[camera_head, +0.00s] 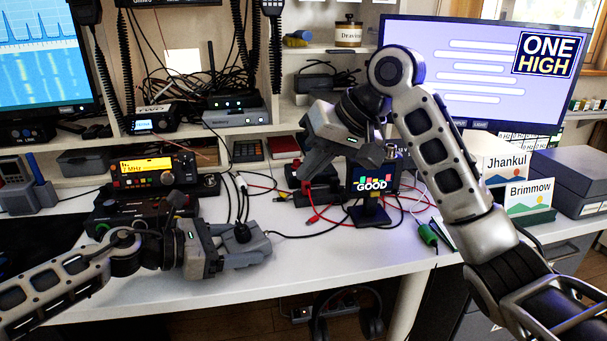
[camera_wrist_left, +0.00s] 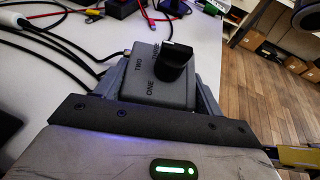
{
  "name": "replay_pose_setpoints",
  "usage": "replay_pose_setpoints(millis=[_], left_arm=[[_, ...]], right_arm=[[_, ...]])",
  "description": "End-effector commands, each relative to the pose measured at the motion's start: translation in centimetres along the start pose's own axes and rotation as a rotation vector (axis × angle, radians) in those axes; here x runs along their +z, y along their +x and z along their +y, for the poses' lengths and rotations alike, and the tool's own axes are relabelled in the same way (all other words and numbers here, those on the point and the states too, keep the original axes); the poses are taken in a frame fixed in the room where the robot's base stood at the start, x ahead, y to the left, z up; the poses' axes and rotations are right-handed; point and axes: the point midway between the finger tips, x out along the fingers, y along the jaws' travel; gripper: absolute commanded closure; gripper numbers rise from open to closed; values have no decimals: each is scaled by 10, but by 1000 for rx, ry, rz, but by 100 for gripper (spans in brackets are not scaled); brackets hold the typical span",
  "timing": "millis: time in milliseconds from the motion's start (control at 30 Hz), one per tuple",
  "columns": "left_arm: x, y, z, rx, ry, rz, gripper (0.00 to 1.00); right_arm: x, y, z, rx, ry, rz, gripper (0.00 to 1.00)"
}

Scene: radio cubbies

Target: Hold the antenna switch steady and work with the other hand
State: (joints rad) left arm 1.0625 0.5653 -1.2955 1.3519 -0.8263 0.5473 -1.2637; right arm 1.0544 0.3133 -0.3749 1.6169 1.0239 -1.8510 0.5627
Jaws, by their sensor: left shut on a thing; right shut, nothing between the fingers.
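The antenna switch (camera_wrist_left: 150,90) is a small grey box with a black knob (camera_wrist_left: 175,62) and the labels ONE and TWO on its top. It also shows in the head view (camera_head: 246,241) near the desk's front edge, with cables running from its back. My left gripper (camera_head: 240,250) is shut on the switch, with jaws along its two sides. My right gripper (camera_head: 304,174) is shut and empty, raised over the back middle of the desk, away from the switch. Its fingertips are partly lost against dark boxes behind.
A small display (camera_head: 374,180) reading GOOD stands right of the switch. A monitor (camera_head: 475,75) carries a ONE HIGH sign. A radio (camera_head: 154,171) sits behind my left arm. Red and black cables (camera_head: 330,220) cross the desk. Name cards (camera_head: 530,197) stand at right.

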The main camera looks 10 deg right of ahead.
Motion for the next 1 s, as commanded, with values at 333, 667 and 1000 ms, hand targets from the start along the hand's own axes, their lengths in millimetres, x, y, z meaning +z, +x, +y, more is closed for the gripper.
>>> replay_pose_setpoints(millis=[333, 667, 1000], left_arm=[[1, 0, 0, 0, 0, -1, 6], [0, -11, 0, 1, 0, -1, 6], [-1, -80, 0, 2, -1, 1, 6]], right_arm=[[0, 0, 0, 0, 0, 1, 100], [0, 0, 0, 0, 0, 1, 100], [0, 0, 0, 0, 0, 1, 100]])
